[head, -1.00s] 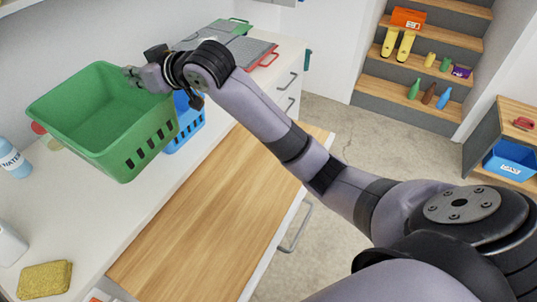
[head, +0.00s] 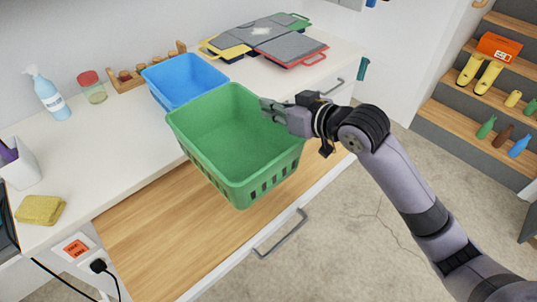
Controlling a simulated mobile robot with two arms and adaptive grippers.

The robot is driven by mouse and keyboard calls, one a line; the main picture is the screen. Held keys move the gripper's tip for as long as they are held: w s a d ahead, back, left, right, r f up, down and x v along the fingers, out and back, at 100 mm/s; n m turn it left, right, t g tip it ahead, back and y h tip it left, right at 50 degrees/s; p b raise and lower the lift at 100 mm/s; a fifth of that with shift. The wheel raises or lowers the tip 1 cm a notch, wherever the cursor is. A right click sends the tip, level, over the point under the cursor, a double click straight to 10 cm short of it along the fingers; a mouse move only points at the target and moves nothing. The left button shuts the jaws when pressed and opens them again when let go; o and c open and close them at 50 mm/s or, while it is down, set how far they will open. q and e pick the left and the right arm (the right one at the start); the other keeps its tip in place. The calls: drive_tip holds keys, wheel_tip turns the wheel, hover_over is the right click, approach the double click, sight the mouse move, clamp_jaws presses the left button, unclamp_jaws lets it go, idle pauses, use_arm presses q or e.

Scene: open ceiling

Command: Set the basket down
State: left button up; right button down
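The green basket (head: 235,140) is empty and open at the top. It is in the middle of the head view, in front of the blue basket and over the counter's front edge and the wooden board. My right gripper (head: 266,108) is at the basket's right rim, its fingers closed on that rim. The basket looks raised and slightly tilted; its underside is hidden, so any contact below cannot be told. My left gripper is out of view.
The wooden board (head: 150,245) juts out in front, bare at left. Shelved steps (head: 465,125) stand at right.

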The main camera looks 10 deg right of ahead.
sight(272, 138)
drive_tip(key=f, duration=0.8)
drive_tip(key=shift+d, duration=0.2)
drive_tip(key=shift+f, duration=0.7)
wheel_tip(272, 138, down, 4)
drive_tip(key=shift+r, duration=0.1)
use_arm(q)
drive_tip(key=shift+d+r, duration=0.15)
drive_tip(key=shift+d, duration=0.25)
use_arm(e)
drive_tip(key=shift+f, duration=0.2)
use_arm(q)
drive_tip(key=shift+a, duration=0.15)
use_arm(e)
drive_tip(key=c, duration=1.8)
unclamp_jaws()
drive_tip(key=shift+r, duration=0.1)
